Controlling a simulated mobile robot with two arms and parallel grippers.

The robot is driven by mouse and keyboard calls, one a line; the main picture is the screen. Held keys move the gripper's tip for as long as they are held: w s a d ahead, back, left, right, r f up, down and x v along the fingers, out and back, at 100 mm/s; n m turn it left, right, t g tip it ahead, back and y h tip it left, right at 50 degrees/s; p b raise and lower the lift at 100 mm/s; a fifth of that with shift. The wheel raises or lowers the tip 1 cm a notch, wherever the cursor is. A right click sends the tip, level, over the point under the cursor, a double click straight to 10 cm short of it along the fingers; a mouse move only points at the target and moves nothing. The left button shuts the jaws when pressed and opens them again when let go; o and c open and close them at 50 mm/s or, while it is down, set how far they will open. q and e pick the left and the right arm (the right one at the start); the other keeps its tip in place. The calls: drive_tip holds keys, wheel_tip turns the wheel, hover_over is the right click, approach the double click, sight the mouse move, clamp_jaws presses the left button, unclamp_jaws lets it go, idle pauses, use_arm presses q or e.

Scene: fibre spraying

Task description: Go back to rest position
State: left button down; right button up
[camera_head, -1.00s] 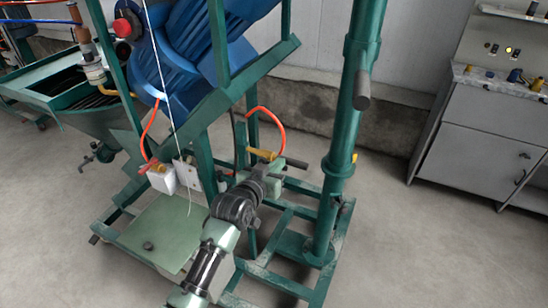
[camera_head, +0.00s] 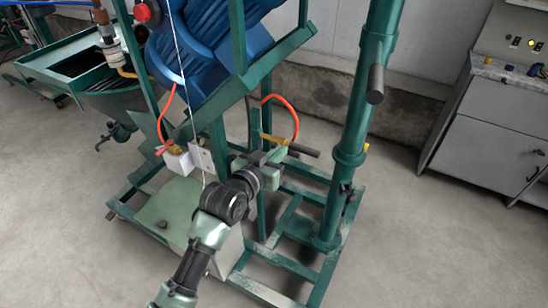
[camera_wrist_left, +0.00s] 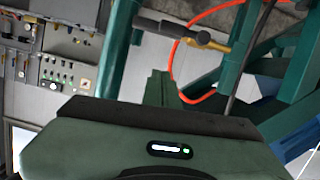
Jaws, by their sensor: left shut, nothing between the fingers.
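My left arm reaches up from the bottom of the head view. Its gripper (camera_head: 274,160) is shut and empty, in front of the green machine frame (camera_head: 328,235). In the picture it lies just below a yellow-handled valve (camera_head: 272,138) with a dark rod; I cannot tell how far apart they are in depth. In the left wrist view the gripper's green body fills the bottom, and the yellow handle (camera_wrist_left: 210,40) shows above it, clear of the fingers. My right gripper is not in view.
A thick green post (camera_head: 362,100) stands right of the gripper. Orange hoses (camera_head: 290,105) and a thin white cord hang close by. A blue motor (camera_head: 215,45) sits above. A grey control cabinet (camera_head: 490,140) is at right. Floor between post and cabinet is clear.

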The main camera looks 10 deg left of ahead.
use_arm(q)
drive_tip(key=s+a+f+g+y, duration=0.1)
drive_tip(key=s+a+f+g, duration=0.3)
drive_tip(key=f, duration=0.9)
drive_tip(key=s+a+f+n+y, duration=0.15)
drive_tip(key=s+f, duration=0.45)
drive_tip(key=f, duration=0.6)
drive_tip(key=s+a+f+g+y, duration=0.2)
drive_tip(key=s+a+f, duration=0.3)
drive_tip(key=f, duration=0.8)
drive_tip(key=s+a+f+g, duration=0.2)
drive_tip(key=s+f, duration=0.4)
drive_tip(key=s, duration=0.7)
drive_tip(key=s+a+f+g+y, duration=0.1)
drive_tip(key=s+a+f+g, duration=0.1)
drive_tip(key=s+f, duration=0.5)
drive_tip(key=s+a+f+g, duration=0.2)
drive_tip(key=s+a+f, duration=0.2)
drive_tip(key=s, duration=1.4)
wheel_tip(320, 180, down, 3)
drive_tip(key=shift+s+a+f+g+y, duration=0.1)
drive_tip(key=shift+s+a+g+y, duration=0.05)
drive_tip(key=shift+s+g+y, duration=0.2)
drive_tip(key=shift+w+m, duration=0.1)
drive_tip(key=shift+m, duration=0.15)
